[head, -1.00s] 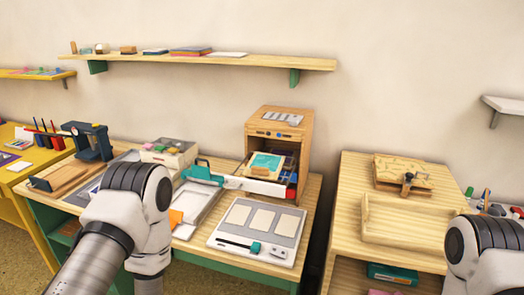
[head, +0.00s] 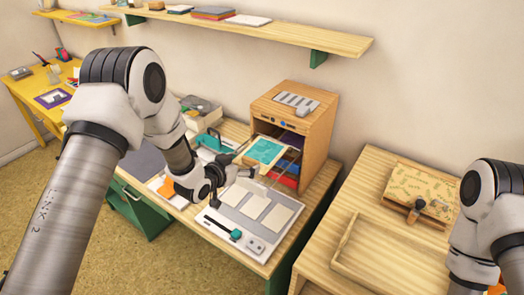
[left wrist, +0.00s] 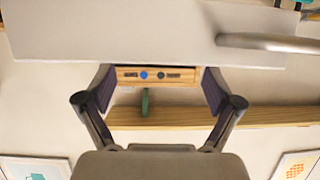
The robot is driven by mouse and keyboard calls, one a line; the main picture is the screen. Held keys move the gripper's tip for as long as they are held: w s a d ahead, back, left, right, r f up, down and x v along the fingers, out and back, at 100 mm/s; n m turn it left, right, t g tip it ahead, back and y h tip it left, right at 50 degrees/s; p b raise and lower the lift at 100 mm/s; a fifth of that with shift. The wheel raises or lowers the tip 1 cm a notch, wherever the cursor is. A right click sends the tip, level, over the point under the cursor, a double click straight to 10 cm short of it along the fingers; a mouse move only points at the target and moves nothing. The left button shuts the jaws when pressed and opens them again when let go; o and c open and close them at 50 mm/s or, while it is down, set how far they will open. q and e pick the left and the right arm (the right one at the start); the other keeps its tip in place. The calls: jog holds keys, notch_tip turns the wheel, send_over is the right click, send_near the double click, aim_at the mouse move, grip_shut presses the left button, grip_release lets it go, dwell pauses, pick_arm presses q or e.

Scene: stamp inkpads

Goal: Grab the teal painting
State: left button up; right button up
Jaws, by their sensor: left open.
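The teal painting (head: 265,151) is a teal picture with a pale border. It lies tilted at the front of the wooden cabinet (head: 318,120), in its opening. My left gripper (head: 236,182) is open and empty just in front of and below the painting, apart from it as far as I can tell. In the left wrist view the two fingers (left wrist: 157,92) are spread, with the cabinet's knob strip (left wrist: 155,75) between them. The painting cannot be made out there. My right gripper is out of view; only its arm shows.
A grey-white board (head: 250,215) with blank cards lies below my left gripper. Blue and red items (head: 288,172) sit inside the cabinet. A wooden tray (head: 350,255) stands on the right table. A pale slab with a metal handle (left wrist: 270,42) crosses the left wrist view.

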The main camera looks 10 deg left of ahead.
aim_at(249, 160)
pick_arm(q)
jog(key=shift+w+d+p, duration=0.4)
jog(key=shift+w+p, duration=0.3)
jog(key=shift+p, duration=0.35)
jog(key=x, duration=0.3)
jog(key=shift+d+f, duration=0.1)
jog(key=shift+f, duration=0.1)
jog(key=shift+w+f, duration=0.15)
jog(key=shift+f, duration=0.05)
jog(key=shift+s+a+r, duration=0.15)
jog(key=shift+s+a, duration=0.05)
jog(key=shift+s, duration=0.05)
jog(key=c, duration=1)
jog(key=shift+c, duration=1.4)
jog(key=shift+d, duration=0.15)
